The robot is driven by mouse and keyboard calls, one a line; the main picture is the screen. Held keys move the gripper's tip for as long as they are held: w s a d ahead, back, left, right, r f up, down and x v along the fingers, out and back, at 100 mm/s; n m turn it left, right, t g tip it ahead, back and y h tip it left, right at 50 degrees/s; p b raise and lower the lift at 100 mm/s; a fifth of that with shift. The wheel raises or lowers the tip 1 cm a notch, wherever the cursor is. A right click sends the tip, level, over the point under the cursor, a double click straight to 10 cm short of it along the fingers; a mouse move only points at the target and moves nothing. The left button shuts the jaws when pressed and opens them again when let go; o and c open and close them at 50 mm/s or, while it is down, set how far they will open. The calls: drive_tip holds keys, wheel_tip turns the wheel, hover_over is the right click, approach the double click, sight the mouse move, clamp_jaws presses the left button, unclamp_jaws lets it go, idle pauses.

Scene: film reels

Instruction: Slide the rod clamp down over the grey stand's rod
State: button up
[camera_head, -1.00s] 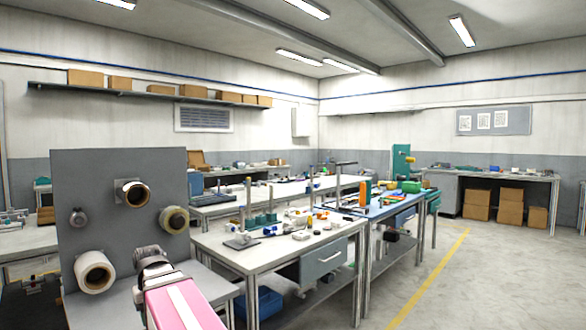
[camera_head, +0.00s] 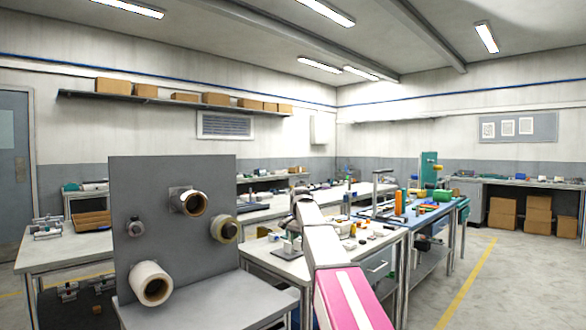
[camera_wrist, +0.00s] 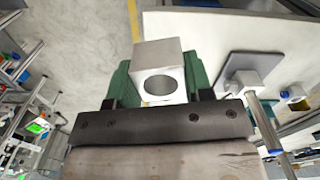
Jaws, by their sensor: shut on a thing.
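The rod clamp (camera_wrist: 153,52) is a pale metal block with a round hole, seen in the wrist view. My gripper (camera_wrist: 158,85) is shut on it, with a green finger on each side. The grey stand (camera_wrist: 238,64) shows to the right in the wrist view, with a dark flat base and a light block. Its metal rod (camera_wrist: 262,125) runs toward the lower right, apart from the clamp.
A grey upright panel with film reels (camera_head: 151,283) stands at the left front. The near bench (camera_head: 335,255) carries several small parts. A blue-topped bench (camera_head: 405,222) with tools adjoins it on the right. Open floor (camera_head: 500,270) lies further right.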

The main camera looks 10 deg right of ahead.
drive_tip(key=w+r+m, duration=1.1)
drive_tip(key=w+r, duration=1.6)
drive_tip(key=r, duration=0.1)
wheel_tip(320, 180, down, 9)
drive_tip(key=shift+a+f, duration=0.15)
drive_tip(key=shift+f, duration=0.1)
drive_tip(key=shift+a+f, duration=0.1)
drive_tip(key=shift+f, duration=2.3)
drive_tip(key=shift+f, duration=0.15)
drive_tip(key=shift+f, duration=2.4)
drive_tip(key=shift+f, duration=2.45)
